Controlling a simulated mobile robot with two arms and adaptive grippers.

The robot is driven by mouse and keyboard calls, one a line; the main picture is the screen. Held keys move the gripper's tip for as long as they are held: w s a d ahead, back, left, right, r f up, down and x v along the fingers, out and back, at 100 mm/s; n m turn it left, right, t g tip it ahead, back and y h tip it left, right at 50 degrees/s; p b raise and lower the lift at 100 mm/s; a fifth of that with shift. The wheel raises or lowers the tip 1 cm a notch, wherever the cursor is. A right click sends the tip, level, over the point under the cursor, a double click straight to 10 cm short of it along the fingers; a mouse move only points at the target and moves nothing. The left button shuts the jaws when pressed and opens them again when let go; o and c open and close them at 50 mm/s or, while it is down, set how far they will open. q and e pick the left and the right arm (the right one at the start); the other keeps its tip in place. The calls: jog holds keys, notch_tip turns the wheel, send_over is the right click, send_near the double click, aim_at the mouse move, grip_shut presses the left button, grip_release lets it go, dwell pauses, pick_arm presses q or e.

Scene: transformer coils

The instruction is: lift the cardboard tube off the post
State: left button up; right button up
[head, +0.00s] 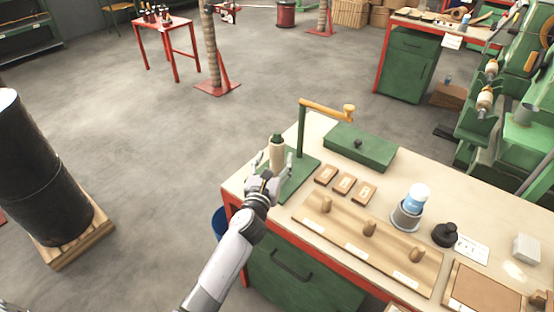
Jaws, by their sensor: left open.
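The cardboard tube (277,153) is a tan upright cylinder on the green base (302,178) at the table's back left corner. A dark green tip, seemingly the top of the post (277,137), shows above the tube. My left gripper (272,161) is open at the tube, with one finger to its left and one to its right. I cannot tell whether the fingers touch it. The tube's lower part is hidden by the gripper. My right gripper is not in view.
A green upright with a wooden crank arm (325,109) rises beside the tube. A green box (359,147) lies to the right. Small wooden blocks (343,184) and a wooden board (330,228) with several pegs lie nearer.

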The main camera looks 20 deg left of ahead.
aim_at(277, 133)
pick_arm(q)
jog(key=w, duration=0.4)
jog(key=shift+w+a+f, duration=0.1)
jog(key=shift+c, duration=0.4)
jog(key=c, duration=1.1)
notch_tip(277, 133, up, 10)
jog(key=p, duration=0.4)
jog(key=shift+f, duration=0.1)
notch_tip(277, 133, up, 9)
jog(key=p, duration=0.4)
